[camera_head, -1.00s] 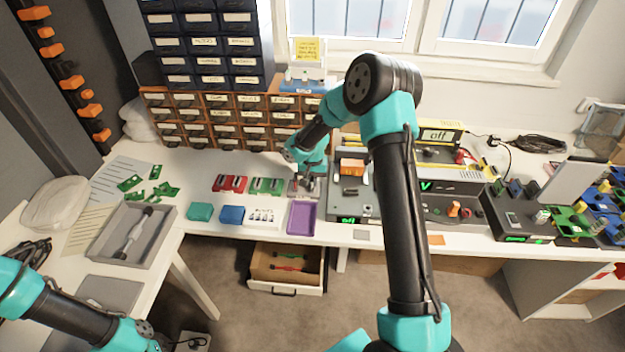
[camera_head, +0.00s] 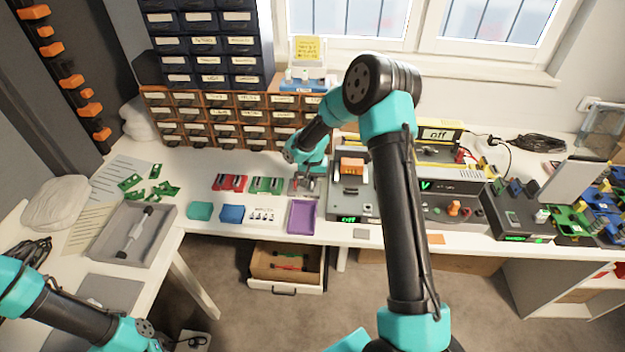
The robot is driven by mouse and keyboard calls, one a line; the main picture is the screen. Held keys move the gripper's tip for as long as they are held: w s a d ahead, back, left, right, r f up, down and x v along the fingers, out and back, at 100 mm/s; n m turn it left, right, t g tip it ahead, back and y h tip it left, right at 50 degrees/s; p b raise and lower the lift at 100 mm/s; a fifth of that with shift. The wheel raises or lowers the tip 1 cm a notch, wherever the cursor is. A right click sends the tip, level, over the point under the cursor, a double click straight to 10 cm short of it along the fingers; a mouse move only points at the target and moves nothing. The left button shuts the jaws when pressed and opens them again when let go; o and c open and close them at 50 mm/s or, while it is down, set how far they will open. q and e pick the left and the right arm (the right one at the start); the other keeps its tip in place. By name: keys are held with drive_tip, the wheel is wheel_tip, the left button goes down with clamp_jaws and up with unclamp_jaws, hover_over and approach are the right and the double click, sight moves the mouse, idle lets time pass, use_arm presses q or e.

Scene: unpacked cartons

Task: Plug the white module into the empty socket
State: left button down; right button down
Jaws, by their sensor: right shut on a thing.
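My right gripper (camera_head: 308,184) points down at the back middle of the bench, just left of a grey test device (camera_head: 366,210). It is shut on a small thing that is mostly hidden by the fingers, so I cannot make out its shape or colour. A pale holder (camera_head: 296,192) lies under the fingers, beside a green holder (camera_head: 266,186) and a red holder (camera_head: 230,183). I cannot pick out the white module for certain, nor tell which slot is the empty socket. My left arm is at the lower left; its gripper is out of view.
A purple tray (camera_head: 302,216), a blue box (camera_head: 232,214) and a teal box (camera_head: 200,211) line the front edge. Drawer cabinets (camera_head: 210,118) stand behind. A drawer (camera_head: 285,268) hangs open below. My right arm hides part of the devices.

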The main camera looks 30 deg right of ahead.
drive_tip(key=c, duration=1.1)
unclamp_jaws()
drive_tip(key=shift+r, duration=0.15)
wheel_tip(320, 180, up, 17)
drive_tip(key=shift+r, duration=0.1)
